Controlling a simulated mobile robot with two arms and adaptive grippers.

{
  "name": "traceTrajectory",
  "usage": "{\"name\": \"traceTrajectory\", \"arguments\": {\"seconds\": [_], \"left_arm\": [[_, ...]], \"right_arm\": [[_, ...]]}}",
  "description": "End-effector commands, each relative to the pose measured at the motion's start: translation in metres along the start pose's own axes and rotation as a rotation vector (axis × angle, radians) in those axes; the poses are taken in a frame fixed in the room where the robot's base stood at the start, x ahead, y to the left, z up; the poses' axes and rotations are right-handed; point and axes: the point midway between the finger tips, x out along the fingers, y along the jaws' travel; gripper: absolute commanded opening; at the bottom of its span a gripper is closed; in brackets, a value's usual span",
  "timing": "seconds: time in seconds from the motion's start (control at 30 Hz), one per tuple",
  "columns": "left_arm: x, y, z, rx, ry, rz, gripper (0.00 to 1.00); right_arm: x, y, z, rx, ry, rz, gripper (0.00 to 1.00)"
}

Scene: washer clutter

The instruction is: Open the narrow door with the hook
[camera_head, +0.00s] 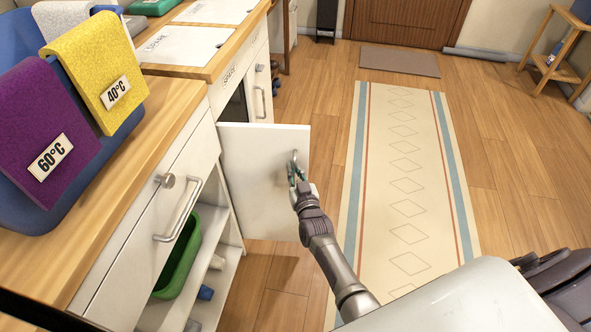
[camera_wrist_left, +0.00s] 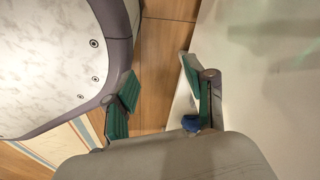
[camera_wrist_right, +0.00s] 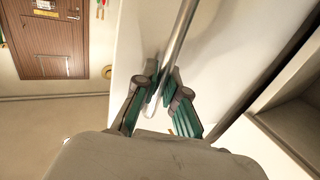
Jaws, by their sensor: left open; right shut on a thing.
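A narrow white door (camera_head: 258,165) stands swung out from the cabinet, with the shelves behind it showing. Its metal handle (camera_head: 293,157) is near its free edge. My right gripper (camera_head: 296,174) is shut on this handle; in the right wrist view the bar (camera_wrist_right: 181,35) runs between the fingers and bends at its lower end. I cannot make out a separate hook. My left gripper (camera_wrist_left: 158,98) is open and empty in the left wrist view, close to a pale flat surface (camera_wrist_left: 255,75); it is not visible in the head view.
A green bin (camera_head: 178,258) sits inside the open cabinet. The adjacent white front (camera_head: 150,225) has a bar handle and a round knob. A blue basket (camera_head: 25,215) with purple and yellow cloths stands on the wooden counter (camera_head: 125,165). A patterned runner (camera_head: 405,180) covers open floor at right.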

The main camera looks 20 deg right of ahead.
Motion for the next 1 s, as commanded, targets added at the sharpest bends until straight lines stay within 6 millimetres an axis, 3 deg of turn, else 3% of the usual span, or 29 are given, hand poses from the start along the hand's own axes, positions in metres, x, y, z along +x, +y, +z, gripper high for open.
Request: {"name": "traceTrajectory", "arguments": {"seconds": [0.03,0.2,0.57,0.67,1.0], "left_arm": [[0.000,0.000,0.000,0.000,0.000,0.000,0.55],[0.000,0.000,0.000,0.000,0.000,0.000,0.55],[-0.001,0.004,0.005,-0.005,-0.005,0.005,0.55],[-0.001,0.003,0.004,-0.004,-0.005,0.004,0.55],[-0.001,0.002,0.003,-0.002,-0.004,0.002,0.55]], "right_arm": [[0.000,0.001,-0.001,-0.002,0.002,0.001,0.11],[0.000,0.001,-0.001,-0.001,0.002,0.001,0.36],[-0.005,0.000,0.001,0.000,0.000,0.001,0.36],[-0.019,0.000,0.002,0.000,-0.001,0.001,0.36],[-0.090,0.001,0.001,-0.001,-0.002,0.001,0.36]]}}
